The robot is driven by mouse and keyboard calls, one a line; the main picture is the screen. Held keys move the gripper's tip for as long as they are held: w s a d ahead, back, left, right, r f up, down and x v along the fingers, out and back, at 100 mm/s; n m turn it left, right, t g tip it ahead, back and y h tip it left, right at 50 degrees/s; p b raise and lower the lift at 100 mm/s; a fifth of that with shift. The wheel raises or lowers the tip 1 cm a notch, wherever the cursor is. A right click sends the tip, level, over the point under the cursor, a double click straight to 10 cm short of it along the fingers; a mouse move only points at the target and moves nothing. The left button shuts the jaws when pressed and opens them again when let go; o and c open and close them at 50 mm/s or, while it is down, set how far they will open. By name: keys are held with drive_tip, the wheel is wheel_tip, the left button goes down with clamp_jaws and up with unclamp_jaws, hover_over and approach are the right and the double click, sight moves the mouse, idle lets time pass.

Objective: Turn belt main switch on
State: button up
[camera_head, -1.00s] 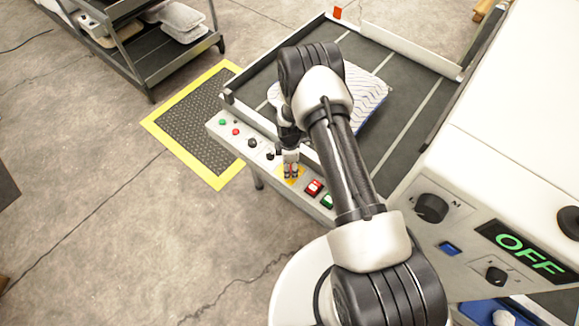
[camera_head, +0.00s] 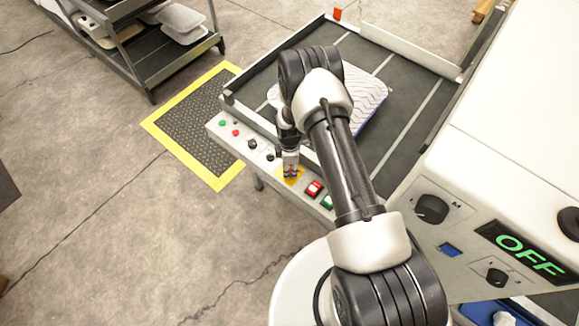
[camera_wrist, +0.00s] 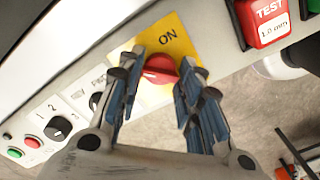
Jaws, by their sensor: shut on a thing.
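The belt main switch is a red rotary knob (camera_wrist: 161,68) on a yellow plate (camera_wrist: 178,35) marked ON, in the wrist view. My gripper (camera_wrist: 160,64) has one finger on each side of the knob and is shut on it. The fingers hide parts of the knob and plate, and I cannot tell which way its pointer is set. In the head view my gripper (camera_head: 290,172) points down at the yellow plate on the control panel, and the knob is mostly hidden there.
A red TEST button (camera_wrist: 268,22) sits beside the switch. Smaller knobs (camera_wrist: 58,127) and buttons line the panel's other end. A striped pillow (camera_head: 367,100) lies on the dark conveyor belt (camera_head: 415,105). A display (camera_head: 525,252) on the white machine reads OFF.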

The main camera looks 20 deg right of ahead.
idle(0.3)
drive_tip(key=m+b, duration=0.2)
drive_tip(key=m, duration=0.2)
drive_tip(key=shift+f+b, duration=0.15)
drive_tip(key=shift+b, duration=0.15)
drive_tip(key=m+b, duration=0.2)
drive_tip(key=m, duration=0.3)
drive_tip(key=m+b, duration=0.1)
drive_tip(key=m, duration=0.3)
drive_tip(key=shift+m+b, duration=0.9)
drive_tip(key=shift+m, duration=1.5)
drive_tip(key=o, duration=1)
drive_tip(key=shift+o, duration=0.2)
drive_tip(key=shift+r, duration=0.25)
